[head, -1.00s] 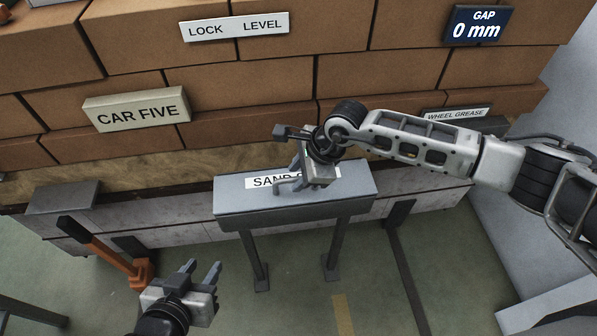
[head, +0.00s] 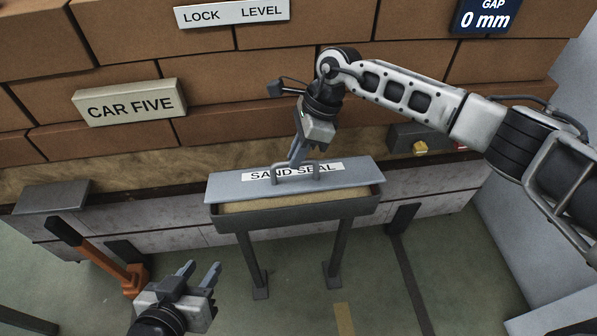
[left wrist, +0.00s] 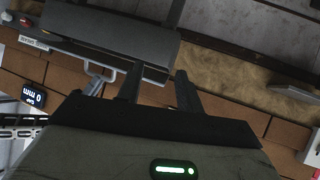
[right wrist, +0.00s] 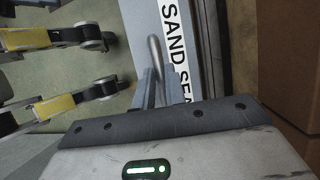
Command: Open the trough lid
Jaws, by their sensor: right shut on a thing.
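The trough (head: 290,219) is a dark grey box on legs, in the middle of the head view. Its grey lid (head: 228,189), labelled SAND SEAL, is tilted up at the front, and a strip of sand (head: 245,208) shows below its front edge. My right gripper (head: 297,163) is above the lid, shut on the lid's bar handle (right wrist: 154,50). The right wrist view shows the fingers at this handle beside the label (right wrist: 176,40). My left gripper (head: 201,269) is low at the front left, open and empty, apart from the trough.
An orange-handled tool (head: 95,252) leans at the left. A grey block (head: 52,198) sits on the ledge at the left.

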